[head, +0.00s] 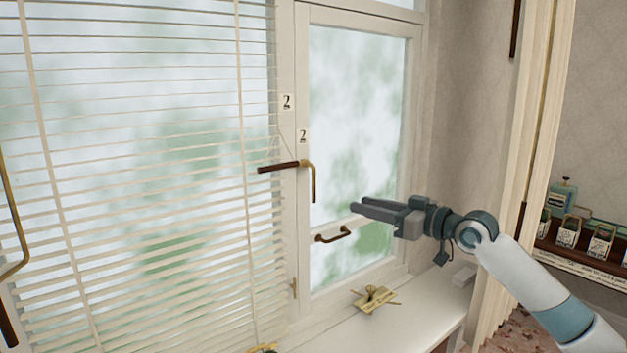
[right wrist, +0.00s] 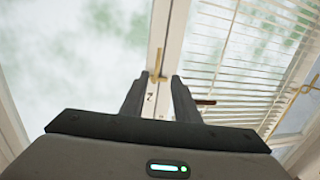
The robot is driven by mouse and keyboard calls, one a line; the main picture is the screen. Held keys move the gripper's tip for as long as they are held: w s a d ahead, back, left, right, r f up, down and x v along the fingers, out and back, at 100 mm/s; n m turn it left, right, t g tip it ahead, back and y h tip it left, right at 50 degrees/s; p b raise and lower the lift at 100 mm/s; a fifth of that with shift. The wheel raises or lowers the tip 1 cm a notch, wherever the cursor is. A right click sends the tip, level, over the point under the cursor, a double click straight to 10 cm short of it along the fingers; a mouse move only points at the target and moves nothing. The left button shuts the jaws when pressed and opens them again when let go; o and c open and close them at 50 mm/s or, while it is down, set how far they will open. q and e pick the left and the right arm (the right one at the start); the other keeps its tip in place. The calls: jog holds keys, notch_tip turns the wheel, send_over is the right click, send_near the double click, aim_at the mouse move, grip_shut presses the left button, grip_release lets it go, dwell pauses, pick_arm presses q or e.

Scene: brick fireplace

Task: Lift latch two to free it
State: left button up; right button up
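Latch two (head: 308,167) is on the window frame below two "2" labels. My left gripper is not in view.
A dark pull handle (head: 333,235) is on the lower sash, below the gripper. A brass fitting (head: 373,299) lies on the white sill (head: 420,305). Blinds (head: 150,180) cover the left window. A curtain (head: 520,150) and a shelf of small boxes (head: 585,238) are at right.

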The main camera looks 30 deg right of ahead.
jog(key=r, duration=0.3)
jog(key=shift+s+d+t, duration=0.1)
jog(key=shift+d+t, duration=0.15)
jog(key=shift+t, duration=0.05)
jog(key=p, duration=0.9)
send_near(314, 179)
jog(key=x, duration=0.9)
jog(key=shift+w+f, duration=0.15)
jog(key=shift+w, duration=0.7)
grip_shut()
